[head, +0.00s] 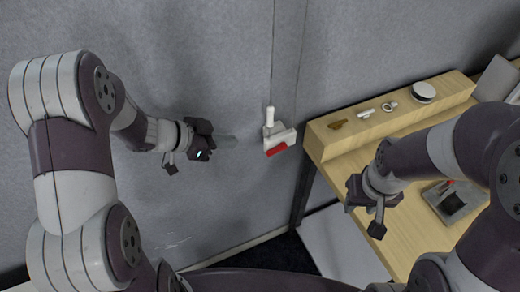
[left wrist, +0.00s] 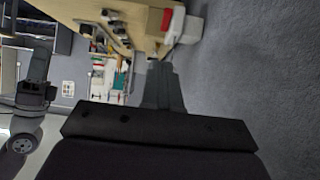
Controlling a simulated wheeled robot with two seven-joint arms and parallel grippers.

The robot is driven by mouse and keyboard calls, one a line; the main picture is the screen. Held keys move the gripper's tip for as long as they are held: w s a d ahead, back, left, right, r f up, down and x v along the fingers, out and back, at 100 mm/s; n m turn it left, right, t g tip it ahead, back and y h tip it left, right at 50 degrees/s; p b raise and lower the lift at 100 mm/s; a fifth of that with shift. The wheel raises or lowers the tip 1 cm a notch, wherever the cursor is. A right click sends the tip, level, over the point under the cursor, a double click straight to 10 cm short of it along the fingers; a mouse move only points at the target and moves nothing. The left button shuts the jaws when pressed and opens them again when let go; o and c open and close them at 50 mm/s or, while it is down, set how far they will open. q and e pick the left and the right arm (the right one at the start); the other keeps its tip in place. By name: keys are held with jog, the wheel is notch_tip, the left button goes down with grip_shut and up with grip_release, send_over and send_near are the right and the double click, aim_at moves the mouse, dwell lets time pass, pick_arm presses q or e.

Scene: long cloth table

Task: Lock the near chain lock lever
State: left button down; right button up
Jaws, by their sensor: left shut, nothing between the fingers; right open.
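A white lever device with a red part (head: 279,138) is at the grey wall, left of the wooden ledge. A white upright knob (head: 269,116) stands at its top left. In the left wrist view the red and white device (left wrist: 186,24) shows near the top, just beyond the fingertips. My left gripper (head: 234,141) is shut and empty, left of the device, with a gap between them in the head view. My right gripper (head: 362,208) is open and empty over the table's left side. Whether the lever is locked I cannot tell.
The wooden ledge (head: 345,143) carries a brown piece (head: 337,125), small metal fittings (head: 390,106) and a round white-topped item (head: 423,91). A dark square item (head: 453,201) lies on the wooden table. The wall left of the device is bare.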

pick_arm(q)
send_near(271, 153)
jog(key=w+d+r, duration=0.1)
jog(key=w+d, duration=0.1)
jog(key=d, duration=0.1)
jog(key=f, duration=0.2)
jog(key=d+f, duration=0.1)
jog(key=shift+w+f, duration=0.25)
jog(key=shift+w, duration=0.05)
jog(key=shift+f, duration=0.4)
pick_arm(e)
jog(key=shift+w+r, duration=0.1)
jog(key=shift+w, duration=0.1)
